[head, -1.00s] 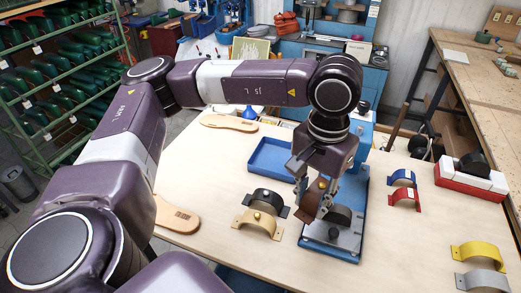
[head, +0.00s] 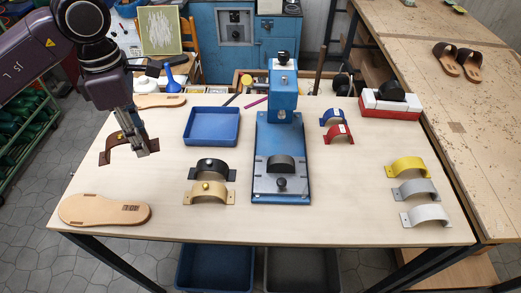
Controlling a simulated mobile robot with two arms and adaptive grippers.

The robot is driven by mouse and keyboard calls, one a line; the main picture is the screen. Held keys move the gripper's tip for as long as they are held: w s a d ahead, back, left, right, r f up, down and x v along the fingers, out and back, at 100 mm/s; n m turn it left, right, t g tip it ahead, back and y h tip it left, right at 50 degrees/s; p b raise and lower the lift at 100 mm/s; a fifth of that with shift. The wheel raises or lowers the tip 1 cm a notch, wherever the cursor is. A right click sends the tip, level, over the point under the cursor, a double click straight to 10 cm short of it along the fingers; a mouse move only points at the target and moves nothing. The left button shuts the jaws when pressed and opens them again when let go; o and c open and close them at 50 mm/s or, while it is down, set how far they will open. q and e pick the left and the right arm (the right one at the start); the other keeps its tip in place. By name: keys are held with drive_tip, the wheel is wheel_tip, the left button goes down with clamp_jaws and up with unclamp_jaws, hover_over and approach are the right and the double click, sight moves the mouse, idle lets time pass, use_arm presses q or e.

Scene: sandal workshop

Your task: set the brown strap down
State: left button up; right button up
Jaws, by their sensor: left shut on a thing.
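My left gripper (head: 141,146) points down over the left side of the table. It is shut on the brown strap (head: 117,145), an arched band with flat ends and a small brass knob. The fingers hide part of the strap, and I cannot tell whether its ends touch the tabletop. It is between two tan soles: one (head: 105,211) at the front left, one (head: 160,101) behind. My right gripper is not in view.
A black strap (head: 210,169) and a tan strap (head: 209,193) stand right of the gripper, before an empty blue tray (head: 212,126). A blue press (head: 283,140) stands mid-table. Blue, red, yellow and grey straps stand further right. Bare tabletop lies around the black and tan straps.

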use_arm(q)
drive_tip(key=w+a+r+n, duration=0.2)
drive_tip(key=w+a+n, duration=0.15)
drive_tip(key=n, duration=0.95)
drive_tip(key=r+n+p, duration=0.1)
drive_tip(key=n, duration=1.8)
hover_over(140, 173)
wheel_tip(140, 173, down, 15)
drive_tip(key=shift+f+p, duration=0.15)
drive_tip(key=shift+p, duration=1)
wheel_tip(140, 173, down, 4)
drive_tip(key=shift+f+p, duration=0.1)
drive_tip(key=shift+p, duration=0.55)
drive_tip(key=shift+f, duration=0.15)
